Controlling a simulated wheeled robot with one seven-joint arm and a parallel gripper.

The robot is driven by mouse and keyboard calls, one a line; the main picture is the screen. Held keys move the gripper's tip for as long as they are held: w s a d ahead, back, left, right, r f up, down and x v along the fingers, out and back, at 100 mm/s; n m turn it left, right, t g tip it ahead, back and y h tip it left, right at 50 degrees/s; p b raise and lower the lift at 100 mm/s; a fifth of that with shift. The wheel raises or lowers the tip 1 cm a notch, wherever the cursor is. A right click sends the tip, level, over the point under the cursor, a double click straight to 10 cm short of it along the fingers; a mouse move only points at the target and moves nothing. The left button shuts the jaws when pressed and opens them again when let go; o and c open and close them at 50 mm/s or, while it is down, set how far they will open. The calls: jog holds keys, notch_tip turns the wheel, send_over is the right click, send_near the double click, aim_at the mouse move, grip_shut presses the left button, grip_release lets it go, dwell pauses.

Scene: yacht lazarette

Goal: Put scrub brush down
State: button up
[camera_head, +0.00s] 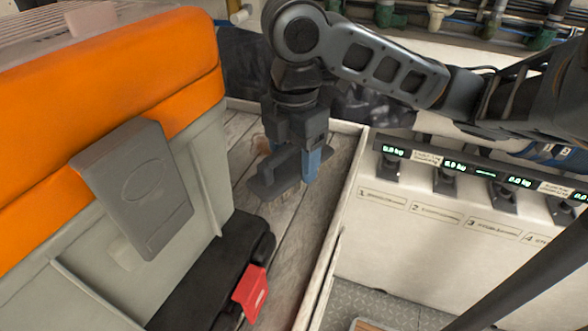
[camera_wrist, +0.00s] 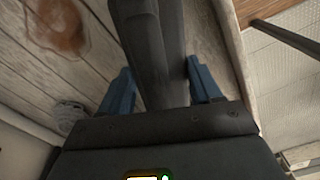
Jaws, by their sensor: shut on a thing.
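The scrub brush (camera_head: 275,178) is dark grey, with a flat base and a raised handle. It is in my gripper (camera_head: 298,158), over the weathered wooden plank surface (camera_head: 245,135) in the head view. In the wrist view the brush (camera_wrist: 155,45) runs up the middle between the two blue fingers of my gripper (camera_wrist: 162,88). My gripper is shut on the brush.
An orange-topped grey case (camera_head: 120,75) with a grey latch stands close on the left. A black item with a red tab (camera_head: 250,292) lies in front. A raised pale edge (camera_head: 335,215) bounds the planks on the right, beside numbered digital scales (camera_head: 453,175). A brown stain (camera_wrist: 55,25) marks the planks.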

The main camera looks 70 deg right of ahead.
jog(key=shift+f, duration=1.25)
jog(key=o, duration=0.9)
jog(key=shift+f, duration=0.1)
jog(key=shift+o, duration=0.2)
notch_tip(320, 180, up, 12)
jog(key=p, duration=0.3)
jog(key=shift+p, duration=0.3)
